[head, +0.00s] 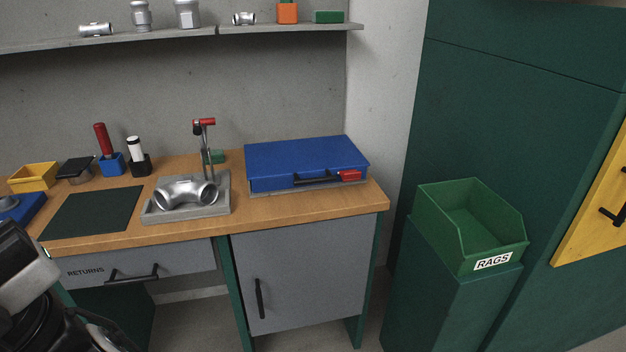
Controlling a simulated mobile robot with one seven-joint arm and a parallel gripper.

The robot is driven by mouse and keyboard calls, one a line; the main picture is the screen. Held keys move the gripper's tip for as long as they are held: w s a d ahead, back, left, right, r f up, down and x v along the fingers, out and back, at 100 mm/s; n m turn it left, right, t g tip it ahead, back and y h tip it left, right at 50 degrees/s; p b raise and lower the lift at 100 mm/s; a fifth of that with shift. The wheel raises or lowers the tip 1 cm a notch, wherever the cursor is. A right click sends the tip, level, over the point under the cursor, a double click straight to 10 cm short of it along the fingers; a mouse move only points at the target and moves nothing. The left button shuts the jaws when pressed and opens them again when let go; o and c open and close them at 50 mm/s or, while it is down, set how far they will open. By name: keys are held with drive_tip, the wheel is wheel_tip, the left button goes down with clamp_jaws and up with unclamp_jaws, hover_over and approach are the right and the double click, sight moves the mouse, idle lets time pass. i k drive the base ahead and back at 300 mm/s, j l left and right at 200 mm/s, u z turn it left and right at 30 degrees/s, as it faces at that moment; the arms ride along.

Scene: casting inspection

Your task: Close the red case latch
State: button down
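The blue case (305,158) lies on the right end of the wooden workbench, with its lid down over a grey base. A black handle (318,180) is on its front side. The red latch (349,175) sits at the front edge, right of the handle, near the case's right corner. It seems to stick out a little from the front. I cannot tell for sure whether it is fastened. Part of my arm shows at the lower left, far from the case. My gripper's fingers cannot be seen. Nothing covers the latch.
A metal pipe fitting (187,192) lies in a grey fixture (160,213) left of the case, with a red-tipped clamp (204,122) behind it. A dark mat (93,213) lies further left. A green RAGS bin (445,235) stands right of the bench. A shelf (180,36) hangs above.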

sight(351, 175)
drive_tip(key=i+j, duration=0.15)
drive_tip(key=j, duration=0.2)
drive_tip(key=i+j, duration=0.2)
drive_tip(key=j, duration=0.15)
drive_tip(key=i+j, duration=0.15)
drive_tip(key=j, duration=0.25)
drive_tip(key=z, duration=0.05)
